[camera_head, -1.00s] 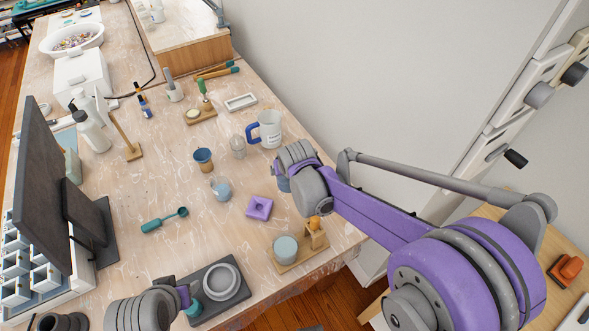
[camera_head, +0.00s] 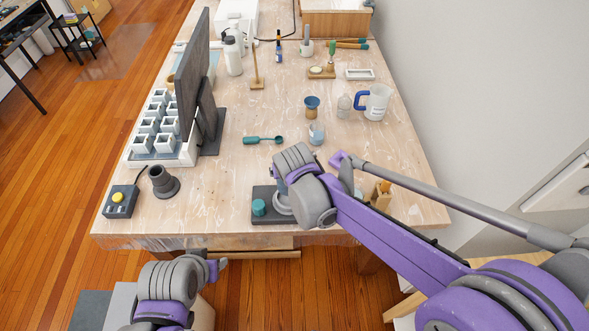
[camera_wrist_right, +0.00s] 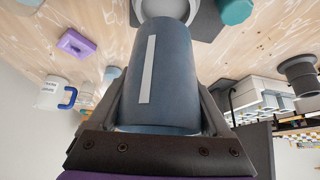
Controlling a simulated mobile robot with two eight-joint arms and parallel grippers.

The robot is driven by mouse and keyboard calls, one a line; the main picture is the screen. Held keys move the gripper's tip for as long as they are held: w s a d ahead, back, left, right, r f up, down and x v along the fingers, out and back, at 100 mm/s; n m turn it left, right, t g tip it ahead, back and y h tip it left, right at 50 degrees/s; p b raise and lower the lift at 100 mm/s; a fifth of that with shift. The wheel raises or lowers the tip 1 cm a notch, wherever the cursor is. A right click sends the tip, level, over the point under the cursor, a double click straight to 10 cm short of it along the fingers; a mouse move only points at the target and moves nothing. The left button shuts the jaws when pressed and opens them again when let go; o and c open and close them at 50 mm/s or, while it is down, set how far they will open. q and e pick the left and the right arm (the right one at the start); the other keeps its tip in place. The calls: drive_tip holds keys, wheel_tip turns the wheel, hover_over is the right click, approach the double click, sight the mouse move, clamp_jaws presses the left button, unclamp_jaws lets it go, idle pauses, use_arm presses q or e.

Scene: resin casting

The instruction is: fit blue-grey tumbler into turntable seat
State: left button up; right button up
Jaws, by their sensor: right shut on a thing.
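The blue-grey tumbler (camera_wrist_right: 165,75), with a pale stripe down its side, is between the fingers of my right gripper (camera_wrist_right: 163,105), which is shut on it. In the head view, the right wrist hides most of the tumbler. The turntable (camera_head: 262,215) is a dark base with a teal knob and a pale round seat (camera_head: 283,203), partly hidden by my right arm. In the right wrist view, the tumbler's far end overlaps the pale seat (camera_wrist_right: 183,8); I cannot tell whether they touch. My left gripper (camera_head: 218,266) is off the table's front edge, its jaw opening unclear.
A black funnel-like stand (camera_head: 163,183) and a yellow-button box (camera_head: 120,200) stand left of the turntable.

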drive_tip(key=shift+a, duration=0.1)
drive_tip(key=shift+w, duration=0.1)
drive_tip(key=shift+f, duration=0.1)
drive_tip(key=shift+f+b, duration=1.4)
drive_tip(key=shift+f, duration=0.65)
drive_tip(key=shift+f+b, duration=1)
drive_tip(key=shift+f, duration=0.2)
drive_tip(key=o, duration=1.3)
drive_tip(key=shift+c, duration=0.2)
drive_tip(key=p+v, duration=0.1)
drive_tip(key=v, duration=1)
